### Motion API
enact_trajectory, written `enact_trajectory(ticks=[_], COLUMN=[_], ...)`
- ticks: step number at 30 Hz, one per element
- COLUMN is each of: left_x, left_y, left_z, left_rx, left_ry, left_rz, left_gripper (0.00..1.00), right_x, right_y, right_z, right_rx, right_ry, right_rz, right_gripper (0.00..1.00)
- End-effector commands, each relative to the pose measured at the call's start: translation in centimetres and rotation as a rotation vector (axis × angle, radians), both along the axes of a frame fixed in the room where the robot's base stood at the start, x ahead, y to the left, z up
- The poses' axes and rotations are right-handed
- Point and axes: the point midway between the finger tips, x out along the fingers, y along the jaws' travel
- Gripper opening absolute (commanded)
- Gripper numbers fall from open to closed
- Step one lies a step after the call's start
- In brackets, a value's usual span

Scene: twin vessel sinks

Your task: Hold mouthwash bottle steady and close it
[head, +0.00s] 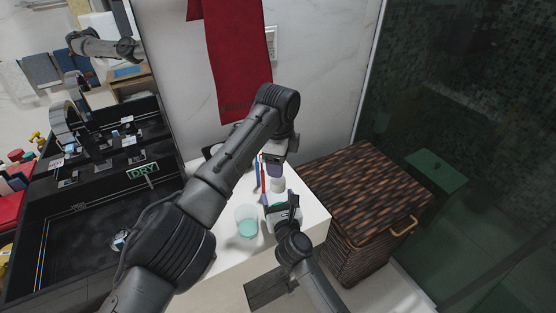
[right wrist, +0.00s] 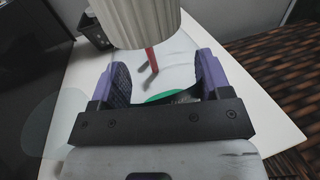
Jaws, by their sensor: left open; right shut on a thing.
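A white ribbed cap (right wrist: 130,22) fills the top of the right wrist view; it also shows in the head view (head: 278,185). My right gripper (right wrist: 162,80) is shut on the mouthwash bottle, whose green part (right wrist: 168,97) shows between its purple fingers. The rest of the bottle is mostly hidden. In the head view my right gripper (head: 281,206) is low over the white counter. My left gripper (head: 275,170) is open just above the cap, pointing down. I cannot tell whether it touches the cap, or whether the cap sits fully on the bottle.
A clear cup (head: 247,221) with teal liquid stands left of the bottle on the white counter (head: 222,249). A red stick-like item (right wrist: 152,60) stands behind the bottle. A woven basket (head: 365,195) is right of the counter. A black sink (head: 95,225) lies left.

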Motion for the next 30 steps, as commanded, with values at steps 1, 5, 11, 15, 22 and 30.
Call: enact_trajectory(ticks=[1,5,11,15,22,30], left_x=[-0.02,-0.08,-0.15,-0.20,-0.26,-0.32], left_y=[0.01,0.02,0.05,0.07,0.10,0.14], left_z=[0.01,0.03,0.04,0.05,0.04,0.04], left_rx=[-0.001,-0.005,-0.008,-0.008,-0.010,-0.012], left_ry=[0.002,0.008,0.014,0.018,0.022,0.022], left_rz=[0.097,0.369,0.785,1.076,1.552,2.016], left_gripper=[0.65,0.65,0.65,0.65,0.65,0.65], right_x=[-0.01,-0.01,-0.01,-0.01,-0.01,-0.01], right_y=[0.00,0.01,0.01,0.01,0.01,0.02], right_z=[-0.05,-0.04,-0.04,-0.03,-0.03,-0.02], right_rx=[0.000,0.000,0.000,0.000,0.000,0.000], right_ry=[0.001,0.001,0.001,0.001,0.000,0.000], right_rz=[0.000,0.000,0.000,0.000,0.000,0.000], right_gripper=[0.05,0.05,0.05,0.05,0.05,0.05])
